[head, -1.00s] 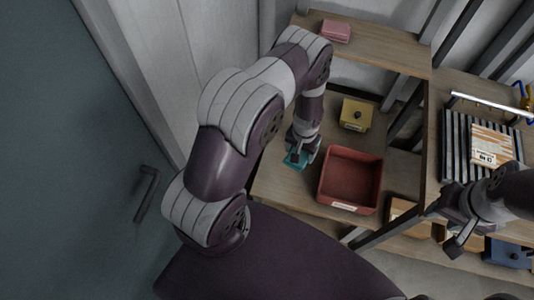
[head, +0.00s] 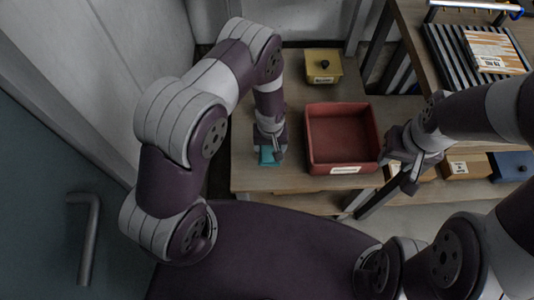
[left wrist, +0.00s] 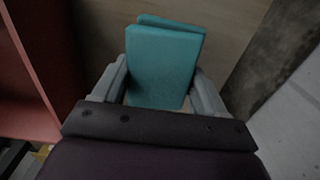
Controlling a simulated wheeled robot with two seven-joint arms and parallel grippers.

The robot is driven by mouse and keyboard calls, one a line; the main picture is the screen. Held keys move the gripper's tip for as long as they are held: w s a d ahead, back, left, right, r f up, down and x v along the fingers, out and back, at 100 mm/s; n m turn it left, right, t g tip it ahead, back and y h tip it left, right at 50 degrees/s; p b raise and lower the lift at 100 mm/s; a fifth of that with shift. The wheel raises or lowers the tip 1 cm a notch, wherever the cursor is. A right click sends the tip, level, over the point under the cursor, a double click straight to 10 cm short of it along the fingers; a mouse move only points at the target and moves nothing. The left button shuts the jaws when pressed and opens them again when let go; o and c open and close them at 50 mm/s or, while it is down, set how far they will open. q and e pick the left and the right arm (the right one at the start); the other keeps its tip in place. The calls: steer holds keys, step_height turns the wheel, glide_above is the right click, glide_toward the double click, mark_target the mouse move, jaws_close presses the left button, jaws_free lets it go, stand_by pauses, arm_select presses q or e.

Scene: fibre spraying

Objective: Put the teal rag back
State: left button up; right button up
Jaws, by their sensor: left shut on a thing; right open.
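The teal rag (head: 268,156) is at my left gripper (head: 269,150), over the wooden shelf board left of the red bin. In the left wrist view the folded teal rag (left wrist: 163,62) sits between the two grey fingers of my left gripper (left wrist: 160,85), which is shut on it. Whether the rag touches the board is hard to tell. The red open bin (head: 342,138) with a white label looks empty; its wall also shows in the left wrist view (left wrist: 22,75). My right gripper (head: 405,165) is open and empty, just right of the bin.
A yellow box (head: 323,66) with a dark knob stands behind the bin. A striped rack (head: 458,60) with a labelled orange-and-white packet (head: 496,51) is at the upper right. Labelled boxes (head: 466,166) sit on a lower shelf. A door handle (head: 88,235) is at the left.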

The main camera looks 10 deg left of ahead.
mark_target(267, 154)
arm_select(q)
steer(key=f, duration=0.4)
steer(key=shift+s+a+b, duration=0.35)
steer(key=shift+s+a, duration=0.05)
steer(key=shift+f, duration=0.4)
